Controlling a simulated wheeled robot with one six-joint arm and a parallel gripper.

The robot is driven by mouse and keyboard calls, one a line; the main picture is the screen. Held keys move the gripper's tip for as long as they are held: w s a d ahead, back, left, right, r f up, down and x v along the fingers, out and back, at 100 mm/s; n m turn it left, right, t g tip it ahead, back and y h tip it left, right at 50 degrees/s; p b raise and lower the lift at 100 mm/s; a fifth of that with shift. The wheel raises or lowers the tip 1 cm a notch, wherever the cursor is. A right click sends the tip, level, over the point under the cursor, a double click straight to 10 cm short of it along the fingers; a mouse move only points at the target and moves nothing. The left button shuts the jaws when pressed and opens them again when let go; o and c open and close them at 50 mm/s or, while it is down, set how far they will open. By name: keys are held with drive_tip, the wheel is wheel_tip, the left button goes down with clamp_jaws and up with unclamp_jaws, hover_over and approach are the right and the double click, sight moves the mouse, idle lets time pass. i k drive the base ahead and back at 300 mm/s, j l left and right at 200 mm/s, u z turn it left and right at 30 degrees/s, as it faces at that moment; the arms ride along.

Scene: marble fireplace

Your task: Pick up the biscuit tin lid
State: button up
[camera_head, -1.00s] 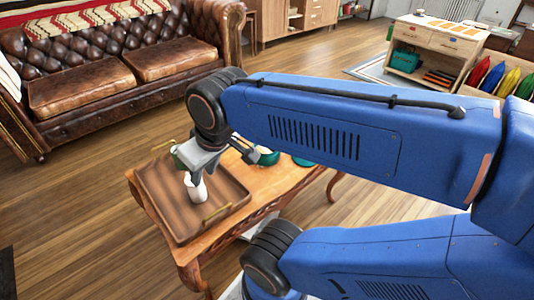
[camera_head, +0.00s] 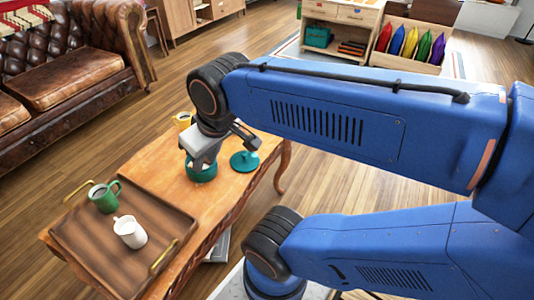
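A round, flat teal piece (camera_head: 245,161), which looks like the biscuit tin lid, lies on the wooden table (camera_head: 160,160). A round teal container (camera_head: 202,171), which looks like the tin, stands to its left. My gripper (camera_head: 203,160) points down over this container and hides part of its top. I cannot tell whether the gripper touches it, or whether its fingers are open or shut. The flat teal piece is to the right of my gripper, apart from it.
A yellow mug (camera_head: 183,121) stands behind my gripper. A leather sofa (camera_head: 70,75) is at the left.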

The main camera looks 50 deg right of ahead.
sight(243, 161)
drive_tip(key=j+z, duration=0.2)
drive_tip(key=z, duration=0.8)
drive_tip(key=k+l+u, duration=0.1)
drive_tip(key=k+u, duration=0.35)
drive_tip(key=u, duration=0.15)
